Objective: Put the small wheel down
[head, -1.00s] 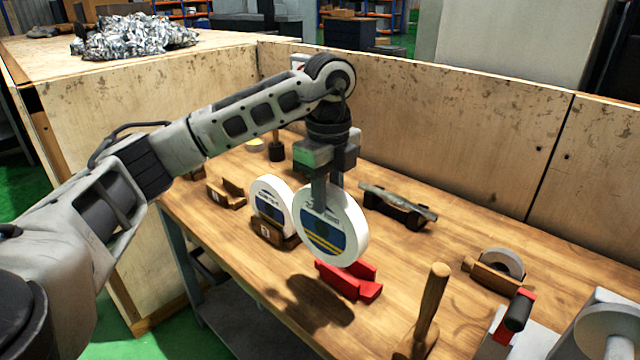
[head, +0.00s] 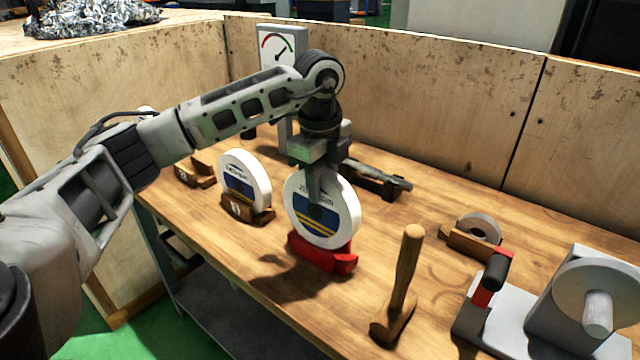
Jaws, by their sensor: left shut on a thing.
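My left gripper (head: 318,185) points down and is shut on the upper part of a white wheel (head: 338,232). The wheel has a blue label with yellow stripes and stands upright. Its lower edge is at the red cradle (head: 338,263), in or just over its slot; I cannot tell whether it bears on the cradle. A second white wheel (head: 256,176) with a blue label stands upright in a wooden cradle (head: 241,210) to the left. My right gripper is not in view.
A mallet (head: 402,283) stands in front right of the red cradle. A grey ring (head: 480,227) sits in a wooden holder; a grey machine (head: 570,310) is at right. A dark holder (head: 377,184) with a bar is behind, and a gauge (head: 278,46) stands at the back.

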